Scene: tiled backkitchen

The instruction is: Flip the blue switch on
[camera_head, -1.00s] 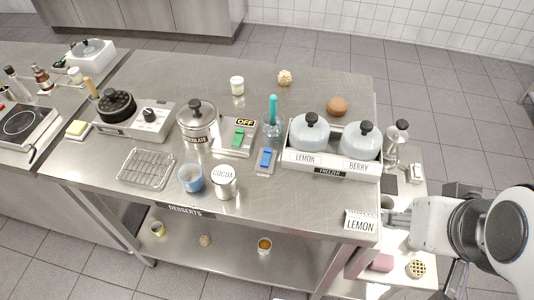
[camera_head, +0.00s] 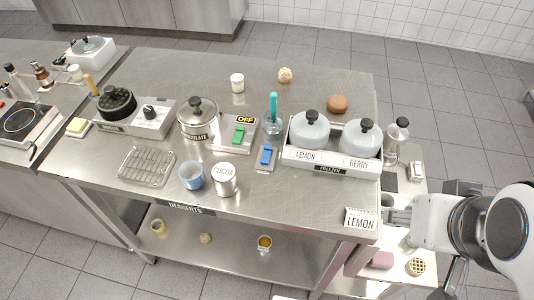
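The blue switch (camera_head: 266,154) is a blue rocker on a small grey base, lying on the steel table just left of the white freezer box. My gripper (camera_head: 390,215) is at the right, beyond the table's right edge, near the LEMON card. It is well apart from the blue switch. Its fingers are small and seen from the side, so I cannot tell whether they are open. A green switch (camera_head: 239,134) sits on a plate with an OFF sign (camera_head: 246,120), left of and behind the blue one.
The freezer box (camera_head: 330,168) with two grey lidded tubs stands between my gripper and the blue switch. A COCOA tin (camera_head: 225,180), blue cup (camera_head: 191,176) and CHOCOLATE pot (camera_head: 197,120) stand to the left. The LEMON card (camera_head: 360,220) is at the front right corner.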

